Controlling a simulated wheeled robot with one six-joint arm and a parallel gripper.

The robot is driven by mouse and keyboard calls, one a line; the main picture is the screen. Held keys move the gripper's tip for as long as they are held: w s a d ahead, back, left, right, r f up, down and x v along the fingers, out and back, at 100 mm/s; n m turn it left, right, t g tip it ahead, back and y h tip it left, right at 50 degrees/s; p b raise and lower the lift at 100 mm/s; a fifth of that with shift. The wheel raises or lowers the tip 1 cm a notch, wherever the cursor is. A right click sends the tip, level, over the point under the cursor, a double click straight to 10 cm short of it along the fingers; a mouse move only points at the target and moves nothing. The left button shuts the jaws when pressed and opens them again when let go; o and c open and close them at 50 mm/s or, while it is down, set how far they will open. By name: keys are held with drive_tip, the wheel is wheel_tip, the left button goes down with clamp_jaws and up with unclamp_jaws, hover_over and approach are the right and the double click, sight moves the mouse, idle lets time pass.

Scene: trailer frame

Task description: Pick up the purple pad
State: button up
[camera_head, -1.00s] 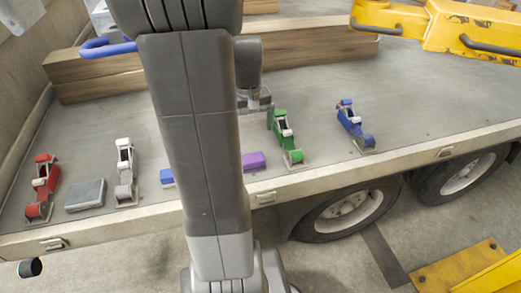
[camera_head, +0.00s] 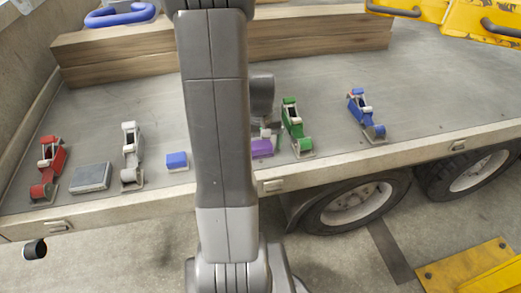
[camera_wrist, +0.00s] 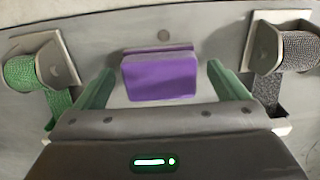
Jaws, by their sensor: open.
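The purple pad (camera_head: 262,148) lies on the grey trailer bed near its front edge, partly hidden behind my arm in the head view. In the wrist view the purple pad (camera_wrist: 160,76) is a rounded block, just beyond and between my gripper's two green fingers. My gripper (camera_wrist: 163,88) is open, with a finger on each side of the pad and visible space at both sides. In the head view my gripper is mostly hidden by my arm. I cannot tell how high the fingers are above the bed.
A green ratchet strap (camera_head: 296,128) stands close right of the pad, and a blue one (camera_head: 366,115) farther right. A blue pad (camera_head: 177,160), white ratchet (camera_head: 131,155), grey pad (camera_head: 91,177) and red ratchet (camera_head: 48,168) lie to the left. Wooden beams (camera_head: 120,55) lie behind.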

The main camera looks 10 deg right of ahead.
sight(261, 144)
drive_tip(key=c, duration=1.1)
wheel_tip(261, 144, up, 10)
drive_tip(key=shift+r+p, duration=0.1)
drive_tip(key=shift+p, duration=0.95)
